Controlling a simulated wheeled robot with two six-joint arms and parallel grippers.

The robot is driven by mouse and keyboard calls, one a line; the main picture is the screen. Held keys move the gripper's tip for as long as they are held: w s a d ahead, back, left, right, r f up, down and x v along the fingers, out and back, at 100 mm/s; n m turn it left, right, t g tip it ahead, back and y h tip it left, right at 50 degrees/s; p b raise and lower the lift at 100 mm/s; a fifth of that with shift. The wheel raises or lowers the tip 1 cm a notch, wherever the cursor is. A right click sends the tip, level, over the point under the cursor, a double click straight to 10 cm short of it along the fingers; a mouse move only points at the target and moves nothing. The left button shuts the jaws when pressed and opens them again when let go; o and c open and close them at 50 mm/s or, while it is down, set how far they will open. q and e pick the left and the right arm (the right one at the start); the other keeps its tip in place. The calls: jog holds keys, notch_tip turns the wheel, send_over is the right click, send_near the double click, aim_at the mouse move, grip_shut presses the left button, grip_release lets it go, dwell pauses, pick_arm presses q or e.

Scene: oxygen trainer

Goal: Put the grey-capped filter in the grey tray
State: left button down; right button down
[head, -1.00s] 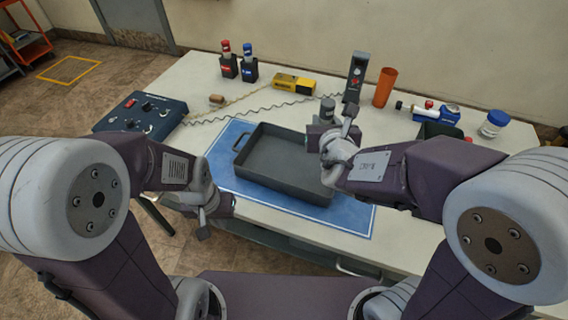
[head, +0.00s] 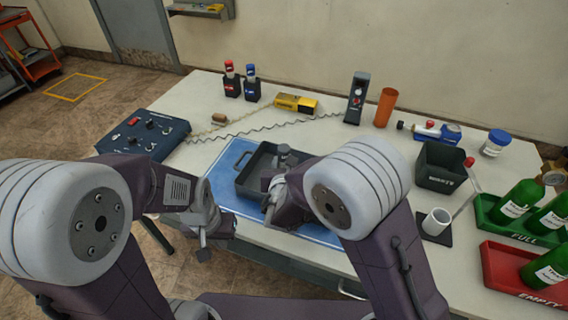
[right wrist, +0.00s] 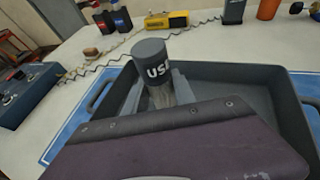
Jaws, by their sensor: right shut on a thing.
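The grey-capped filter (head: 284,151) shows just behind my right gripper in the head view. In the right wrist view its grey cap (right wrist: 151,50) reads "US…" above a clear body. My right gripper (head: 272,186) is shut on the filter and holds it roughly upright over the grey tray (head: 243,172). The tray also shows in the right wrist view (right wrist: 262,70). The filter's lower end is hidden, so I cannot tell whether it touches the tray floor. My left gripper (head: 203,243) is empty at the table's front edge, left of the tray; its jaws are unclear.
The tray sits on a blue mat (head: 222,180). A control box (head: 145,135) stands left. Red- and blue-capped filters (head: 230,80), a yellow box (head: 296,103) and an orange cup (head: 385,107) stand behind. A dark bin (head: 440,167) and green bottles (head: 518,203) in trays are right.

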jog(key=shift+f+b, duration=0.1)
jog(key=shift+b, duration=0.2)
jog(key=c, duration=1)
grip_release()
jog(key=shift+c, duration=0.2)
jog(key=shift+s+r+p, duration=0.15)
jog(key=shift+r+p, duration=0.2)
jog(key=shift+p, duration=0.05)
jog(key=v, duration=1.1)
jog(key=shift+s+d+p, duration=0.15)
jog(key=shift+s+p, duration=0.2)
jog(key=shift+p, duration=0.05)
